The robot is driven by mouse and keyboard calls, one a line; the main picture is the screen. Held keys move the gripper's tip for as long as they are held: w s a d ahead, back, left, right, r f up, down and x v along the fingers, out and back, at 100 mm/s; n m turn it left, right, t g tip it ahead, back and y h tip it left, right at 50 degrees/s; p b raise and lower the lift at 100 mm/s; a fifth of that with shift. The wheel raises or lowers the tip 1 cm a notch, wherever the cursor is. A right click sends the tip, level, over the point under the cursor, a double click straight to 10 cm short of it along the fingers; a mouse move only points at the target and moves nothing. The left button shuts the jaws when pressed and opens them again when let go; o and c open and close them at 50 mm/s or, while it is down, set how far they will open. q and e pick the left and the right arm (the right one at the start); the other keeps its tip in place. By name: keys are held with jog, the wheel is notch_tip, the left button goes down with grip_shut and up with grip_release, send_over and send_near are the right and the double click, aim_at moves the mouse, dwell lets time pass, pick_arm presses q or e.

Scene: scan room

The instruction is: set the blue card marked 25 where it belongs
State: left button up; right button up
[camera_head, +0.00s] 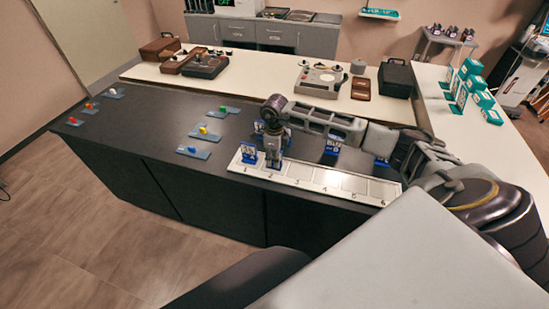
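A white strip (315,177) with a row of numbered slots lies along the front edge of the dark counter. A blue card (249,154) stands in its leftmost slot. My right gripper (273,165) points down over the strip, just right of that card. Blue parts of one or more cards (286,139) show around and behind it; I cannot tell if its fingers hold one. More blue cards stand behind the strip, one in the middle (333,146) and one partly hidden by my arm (382,162). The card numbers are too small to read. My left gripper is not in view.
Several small blue-grey plates with coloured pieces lie on the dark counter (150,125), such as one with a yellow piece (205,134). Teal boxes (483,99) stand on the right-hand white counter. Cases and devices stand on the back counter. The dark counter's left middle is clear.

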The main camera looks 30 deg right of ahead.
jog(key=shift+r, duration=0.8)
notch_tip(320, 180, up, 9)
jog(key=shift+r, duration=0.85)
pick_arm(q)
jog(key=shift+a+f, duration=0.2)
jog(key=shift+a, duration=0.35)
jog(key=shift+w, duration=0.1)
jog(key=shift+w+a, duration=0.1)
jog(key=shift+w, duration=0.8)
